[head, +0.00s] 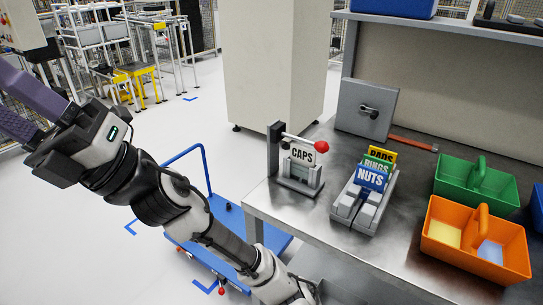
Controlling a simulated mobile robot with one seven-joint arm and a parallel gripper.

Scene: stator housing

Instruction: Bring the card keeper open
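I cannot tell if the lever touches the card. My gripper (18,106) is at the far left edge, well away from the keeper. Its purple fingers are spread apart; their tips are cut off by the frame.
A grey rack (347,205) holds yellow, green and blue cards right of the keeper. Green (476,188) and orange (500,238) bins stand farther right. A grey plate with a dark handle (366,108) stands behind. A blue cart (207,251) is beside the bench, below my arm.

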